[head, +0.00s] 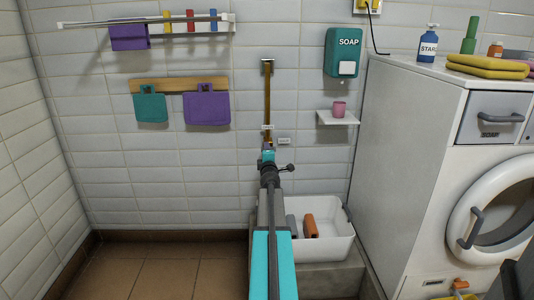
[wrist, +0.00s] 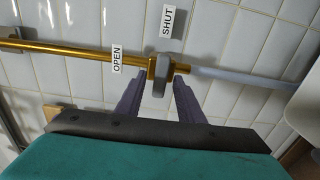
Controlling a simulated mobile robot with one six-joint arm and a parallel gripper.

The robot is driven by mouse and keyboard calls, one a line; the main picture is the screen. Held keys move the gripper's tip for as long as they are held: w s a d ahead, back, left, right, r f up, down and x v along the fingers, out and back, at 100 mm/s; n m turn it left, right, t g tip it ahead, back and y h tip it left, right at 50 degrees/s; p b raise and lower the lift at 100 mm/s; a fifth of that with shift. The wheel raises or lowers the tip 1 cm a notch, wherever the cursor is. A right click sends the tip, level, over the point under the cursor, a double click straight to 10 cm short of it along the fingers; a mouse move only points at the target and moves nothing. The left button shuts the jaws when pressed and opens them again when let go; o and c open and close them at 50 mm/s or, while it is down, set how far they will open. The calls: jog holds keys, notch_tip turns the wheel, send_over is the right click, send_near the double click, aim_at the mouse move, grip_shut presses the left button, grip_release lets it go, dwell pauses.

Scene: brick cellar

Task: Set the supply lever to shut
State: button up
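The supply lever (wrist: 159,76) is a short grey handle on a brass valve in the wrist view. The valve joins a brass pipe (wrist: 80,51) on the left to a grey pipe (wrist: 240,83) on the right. A label reading OPEN (wrist: 117,59) lies left of the lever, and one reading SHUT (wrist: 167,21) lies above it. My gripper (wrist: 160,86) has its two dark fingers apart, one on each side of the lever. I cannot tell whether either finger touches it. In the head view, my arm hides the lever; the brass pipe (head: 267,90) runs down the wall above it.
A white basin (head: 335,245) with a few items stands below right of my gripper. A small shelf (head: 338,118) holds a pink cup (head: 339,109). A soap dispenser (head: 343,52) hangs above it. A white washing machine (head: 415,130) stands at the right. The left floor is clear.

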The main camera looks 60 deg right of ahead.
jog(key=shift+s+a, duration=0.1)
jog(key=v, duration=1.3)
jog(key=shift+a, duration=0.25)
dwell(0.3)
jog(key=shift+s, duration=0.1)
dwell(0.4)
